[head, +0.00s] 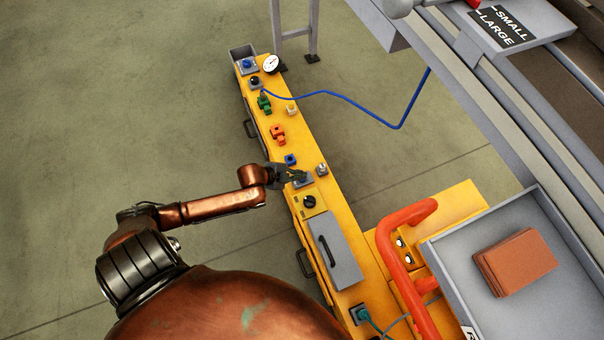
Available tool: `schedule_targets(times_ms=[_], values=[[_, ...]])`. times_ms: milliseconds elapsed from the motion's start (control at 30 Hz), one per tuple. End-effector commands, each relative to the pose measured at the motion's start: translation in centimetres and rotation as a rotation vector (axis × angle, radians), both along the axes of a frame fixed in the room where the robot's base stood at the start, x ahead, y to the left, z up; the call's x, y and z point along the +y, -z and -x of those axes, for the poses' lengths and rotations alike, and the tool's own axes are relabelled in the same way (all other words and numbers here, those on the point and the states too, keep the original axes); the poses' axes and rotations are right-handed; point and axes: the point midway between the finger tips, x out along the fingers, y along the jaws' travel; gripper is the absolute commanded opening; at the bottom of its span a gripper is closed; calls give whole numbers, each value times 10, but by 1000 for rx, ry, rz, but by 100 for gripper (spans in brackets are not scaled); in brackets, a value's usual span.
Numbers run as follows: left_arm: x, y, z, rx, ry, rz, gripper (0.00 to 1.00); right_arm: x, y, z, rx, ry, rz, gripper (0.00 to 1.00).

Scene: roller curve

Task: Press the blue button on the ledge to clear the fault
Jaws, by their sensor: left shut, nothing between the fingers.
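The ledge (309,213) is a long yellow top running from the far end down toward the lower middle. A blue round button (247,63) on a grey mount sits at its far end. A smaller blue part (290,159) sits midway along the ledge, just beyond my left gripper; its exact shape is too small to tell. My left gripper (301,175) is shut and empty, over a small grey box on the ledge. It partly hides that box, and I cannot tell whether it touches it. My right gripper is not in view.
Green (264,103) and orange (278,134) valve-like parts, a white gauge (271,64) and a black knob (310,201) stand along the ledge. A blue hose (345,103) runs off right. An orange rail (386,246) and a grey tray (450,238) with a brown block (516,262) are lower right.

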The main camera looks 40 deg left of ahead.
Motion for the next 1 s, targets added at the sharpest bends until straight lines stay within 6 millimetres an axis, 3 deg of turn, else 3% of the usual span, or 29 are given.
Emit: schedule_targets(times_ms=[1000], values=[[0, 9, 0, 0, 0, 0, 0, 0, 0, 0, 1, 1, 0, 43]])
